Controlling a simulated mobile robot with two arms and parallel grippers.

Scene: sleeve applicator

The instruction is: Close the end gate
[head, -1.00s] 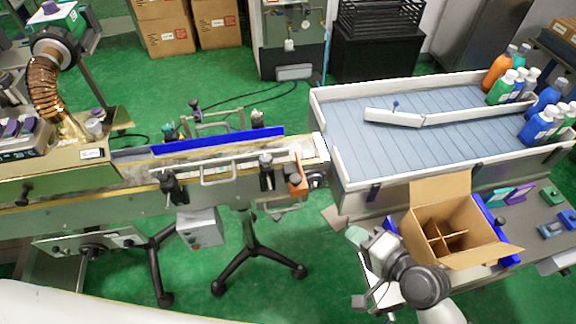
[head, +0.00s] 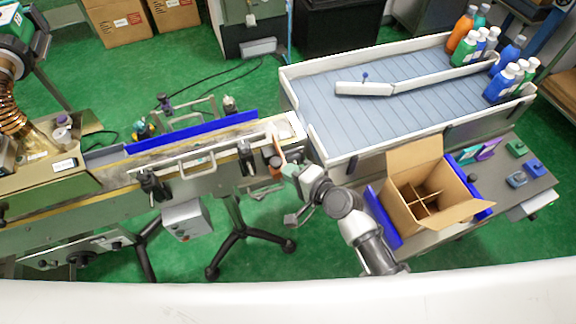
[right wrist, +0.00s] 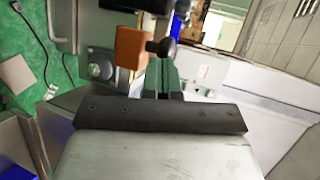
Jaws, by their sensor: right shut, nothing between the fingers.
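The end gate (head: 279,152) is a thin orange-brown plate with an orange block (head: 276,170) at the near right end of the narrow conveyor (head: 205,160). In the right wrist view the orange block (right wrist: 131,47) shows large, with a black knob (right wrist: 164,47) at its right side. My right gripper (head: 289,170) is shut and empty, just right of the gate's block. Its green fingers (right wrist: 163,76) are close to the knob in the right wrist view; I cannot tell whether they touch it. My left gripper is out of view.
A wide accumulation table (head: 350,130) with several bottles (head: 503,81) stands right of the conveyor. An open divided carton (head: 420,170) sits in front of it. A blue guide rail (head: 190,132) runs along the conveyor's far side. Tripod legs (head: 240,235) stand below.

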